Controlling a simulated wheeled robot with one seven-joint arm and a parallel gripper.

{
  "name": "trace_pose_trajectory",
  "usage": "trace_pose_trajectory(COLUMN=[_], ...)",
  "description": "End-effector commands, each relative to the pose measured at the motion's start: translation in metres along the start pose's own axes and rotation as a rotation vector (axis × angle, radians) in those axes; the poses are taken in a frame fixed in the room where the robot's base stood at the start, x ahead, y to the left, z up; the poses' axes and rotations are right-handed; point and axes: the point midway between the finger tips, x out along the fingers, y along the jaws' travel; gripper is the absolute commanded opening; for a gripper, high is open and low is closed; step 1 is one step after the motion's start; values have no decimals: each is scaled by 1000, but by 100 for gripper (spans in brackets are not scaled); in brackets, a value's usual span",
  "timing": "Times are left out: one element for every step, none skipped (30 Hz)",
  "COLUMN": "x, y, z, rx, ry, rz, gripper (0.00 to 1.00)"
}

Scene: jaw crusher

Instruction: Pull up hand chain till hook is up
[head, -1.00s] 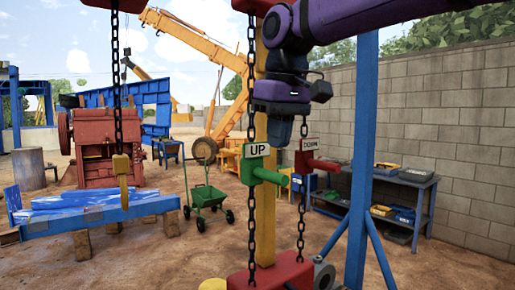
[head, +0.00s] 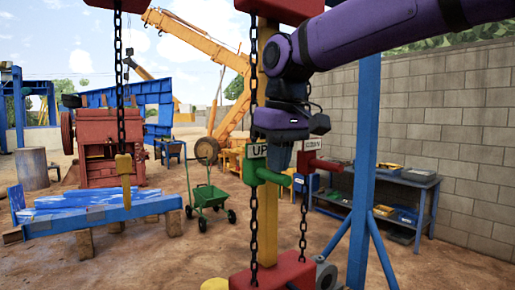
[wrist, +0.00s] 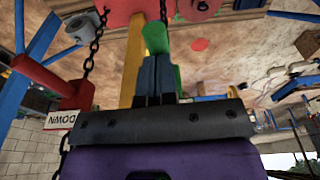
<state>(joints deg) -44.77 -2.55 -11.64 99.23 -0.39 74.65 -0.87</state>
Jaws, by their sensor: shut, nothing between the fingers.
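The green UP handle (head: 264,176) is on the left hand chain (head: 254,222) in the head view. The red DOWN handle (head: 322,164) is on the right hand chain (head: 303,232). The hook block (head: 124,166) is yellow and hangs on a load chain (head: 120,80) over the blue beam at left. My gripper (head: 278,172) points down at the green handle, partly covering its UP sign. In the wrist view my gripper (wrist: 154,98) is shut, with the green handle (wrist: 156,40) just beyond its fingertips. I cannot tell whether they touch.
A red base (head: 272,274) and yellow post (head: 267,215) stand at the chains. A blue post (head: 362,180) is close on the right. A workbench (head: 405,180) stands by the block wall. A green cart (head: 208,196) is behind, left of the chains.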

Motion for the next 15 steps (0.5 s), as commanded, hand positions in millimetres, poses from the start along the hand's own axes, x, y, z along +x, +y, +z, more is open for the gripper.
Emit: trace_pose_trajectory(x=[4, 5, 8, 10, 12, 14, 16, 17, 20, 22, 24, 26, 28, 29, 32], y=[0, 0, 0, 0, 0, 0, 0, 0, 0, 0, 0, 0, 0, 0, 0], z=[1, 1, 1, 2, 2, 2, 2, 3, 3, 4, 4, 4, 4, 5, 5], rx=[0, 0, 0, 0, 0, 0, 0, 0, 0, 0, 0, 0, 0, 0, 0], ry=[-2, -2, -2, -2, -2, -2, -2, -2, -2, -2, -2, -2, -2, -2, -2], rz=[0, 0, 0, 0, 0, 0, 0, 0, 0, 0, 0, 0, 0, 0, 0], gripper=[0, 0, 0, 0, 0, 0, 0, 0, 0, 0, 0, 0, 0, 0, 0])
